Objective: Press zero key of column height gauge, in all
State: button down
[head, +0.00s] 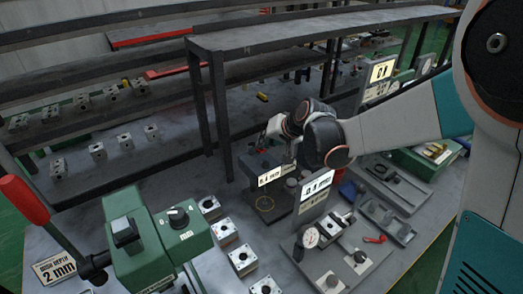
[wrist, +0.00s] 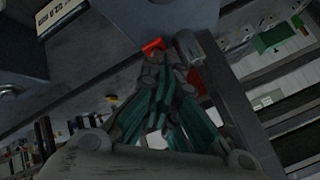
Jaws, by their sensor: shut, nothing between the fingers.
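My gripper (wrist: 155,62) is shut and empty in the wrist view, its teal-sided fingers converging at the tips. A small red part (wrist: 153,46) shows just beyond the fingertips, and a grey cylinder (wrist: 187,47) stands beside them; I cannot tell whether the tips touch either. In the head view my gripper (head: 288,154) hangs over the bench, above a dark base plate (head: 265,205) and a small sign (head: 271,174). An upright panel with a lit readout (head: 317,184) stands just right of it. I cannot make out the height gauge's zero key.
Several metal valve blocks (head: 224,231) line the bench beside a green machine (head: 145,240) with a red-handled lever (head: 24,198). A dark shelf frame (head: 205,100) rises behind my gripper.

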jog(key=shift+f, duration=0.2)
jog(key=shift+r, duration=0.15)
dwell(0.3)
jog(key=shift+r+p, duration=0.45)
jog(key=shift+r, duration=0.25)
jog(key=shift+r+p, duration=1.75)
jog(key=shift+r, duration=0.7)
